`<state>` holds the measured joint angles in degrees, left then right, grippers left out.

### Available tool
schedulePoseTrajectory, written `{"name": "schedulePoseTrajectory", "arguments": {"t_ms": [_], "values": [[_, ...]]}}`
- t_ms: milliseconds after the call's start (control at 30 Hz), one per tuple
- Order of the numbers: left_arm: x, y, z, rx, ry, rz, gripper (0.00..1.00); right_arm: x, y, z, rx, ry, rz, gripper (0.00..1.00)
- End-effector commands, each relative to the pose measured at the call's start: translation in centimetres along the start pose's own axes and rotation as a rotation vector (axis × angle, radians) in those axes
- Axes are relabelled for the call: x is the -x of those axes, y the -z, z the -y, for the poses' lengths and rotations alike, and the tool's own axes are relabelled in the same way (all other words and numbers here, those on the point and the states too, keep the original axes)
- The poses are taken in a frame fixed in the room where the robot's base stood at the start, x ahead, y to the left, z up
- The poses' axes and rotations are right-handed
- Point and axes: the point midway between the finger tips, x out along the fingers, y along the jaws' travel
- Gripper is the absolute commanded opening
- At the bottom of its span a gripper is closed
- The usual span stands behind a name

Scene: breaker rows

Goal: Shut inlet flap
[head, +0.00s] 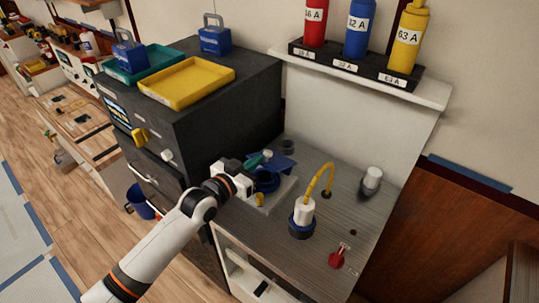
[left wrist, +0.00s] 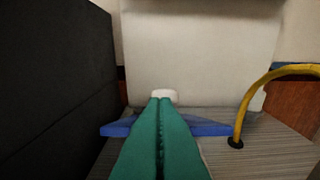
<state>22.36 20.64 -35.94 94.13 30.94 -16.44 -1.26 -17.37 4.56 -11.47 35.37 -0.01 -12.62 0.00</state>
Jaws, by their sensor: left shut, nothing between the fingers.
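The inlet on the grey worktop is a blue round socket (head: 265,181) on a pale base, partly hidden by my left gripper. A blue flap (head: 284,162) lies behind it, apparently swung open away from the socket. In the left wrist view the flap (left wrist: 207,129) shows as a flat blue strip on both sides of my fingers. My left gripper (head: 254,162) has green fingers and hovers over or beside the socket near the flap. Its fingers (left wrist: 161,101) are shut together and empty; whether they touch the flap is unclear. My right gripper is not in view.
A white plug with a yellow cable (head: 327,176) stands right of the inlet. A red switch (head: 338,257) and a white-topped knob (head: 372,179) are further right. A dark cabinet (head: 225,95) rises on the left, carrying a yellow tray (head: 188,84). A shelf (head: 360,75) holds coloured cylinders.

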Motion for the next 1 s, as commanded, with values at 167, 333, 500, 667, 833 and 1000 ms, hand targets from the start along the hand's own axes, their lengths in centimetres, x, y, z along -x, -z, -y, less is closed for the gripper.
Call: {"name": "schedulePoseTrajectory", "arguments": {"t_ms": [167, 333, 500, 667, 833, 1000], "values": [[1.0, 3.1, 0.0, -0.001, 0.000, 0.114, 0.00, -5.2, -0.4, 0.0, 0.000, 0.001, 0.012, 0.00], [1.8, 4.6, 0.0, 0.001, 0.000, 0.240, 0.00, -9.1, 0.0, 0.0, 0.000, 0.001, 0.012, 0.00], [2.3, 5.6, 0.0, 0.000, -0.001, 0.432, 0.00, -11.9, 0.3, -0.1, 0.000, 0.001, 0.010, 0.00], [2.8, 6.0, 0.1, 0.000, 0.001, 0.478, 0.00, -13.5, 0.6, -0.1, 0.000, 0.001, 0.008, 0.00], [3.0, 6.5, 0.0, 0.000, 0.000, 0.476, 0.00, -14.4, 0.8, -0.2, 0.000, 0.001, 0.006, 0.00], [3.1, 6.7, 0.0, 0.000, 0.000, 0.475, 0.00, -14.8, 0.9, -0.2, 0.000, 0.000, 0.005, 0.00]]}}
